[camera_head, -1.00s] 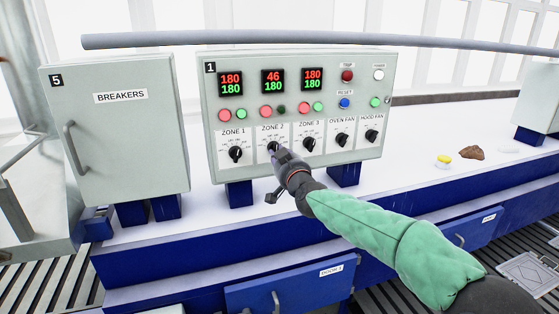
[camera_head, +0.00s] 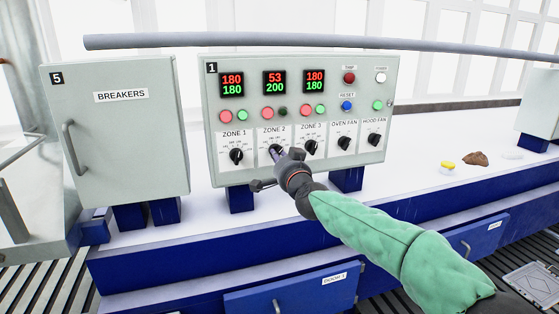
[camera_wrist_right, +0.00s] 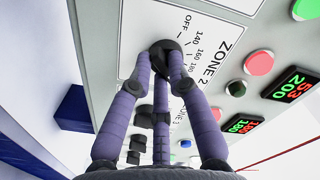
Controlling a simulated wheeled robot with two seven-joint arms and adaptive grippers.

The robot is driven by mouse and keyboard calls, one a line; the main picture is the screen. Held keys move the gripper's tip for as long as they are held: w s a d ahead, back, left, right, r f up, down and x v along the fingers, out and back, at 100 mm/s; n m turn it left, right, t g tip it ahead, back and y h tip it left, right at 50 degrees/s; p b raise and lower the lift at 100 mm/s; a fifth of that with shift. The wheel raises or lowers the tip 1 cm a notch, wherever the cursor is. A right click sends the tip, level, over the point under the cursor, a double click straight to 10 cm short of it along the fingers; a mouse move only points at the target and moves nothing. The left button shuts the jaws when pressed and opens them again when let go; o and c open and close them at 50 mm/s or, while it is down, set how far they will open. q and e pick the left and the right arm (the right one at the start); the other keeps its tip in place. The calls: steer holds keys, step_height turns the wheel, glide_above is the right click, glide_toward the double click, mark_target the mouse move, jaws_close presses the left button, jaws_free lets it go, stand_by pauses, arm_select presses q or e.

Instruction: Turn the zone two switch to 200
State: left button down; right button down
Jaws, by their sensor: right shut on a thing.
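The control panel (camera_head: 293,185), marked 1, carries the dark, round zone two switch (camera_wrist_right: 166,47) under its ZONE 2 label. My right gripper (camera_head: 277,154) is shut on this knob, and its fingers hide most of it in the head view. In the right wrist view the purple fingers of the gripper (camera_wrist_right: 163,68) close around the knob. The marks OFF, 140, 160 and 180 show beside it; the pointer's exact mark is hidden. The zone two display (camera_head: 274,82) reads 53 in red over 200 in green. My left gripper is not in view.
The zone one knob (camera_head: 236,156) and zone three knob (camera_head: 310,148) sit close on either side. A breakers cabinet (camera_head: 120,140) stands to the left. A grey bar (camera_head: 300,38) runs above the panel. Small items, including a brown lump (camera_head: 475,159), lie on the white top.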

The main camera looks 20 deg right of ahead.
steer(key=shift+a+f, duration=0.1)
stand_by(0.4)
steer(key=c, duration=1.2)
jaws_free()
steer(key=shift+s, duration=0.1)
steer(key=s, duration=1.1)
steer(key=shift+s+d, duration=0.25)
steer(key=shift+s, duration=0.15)
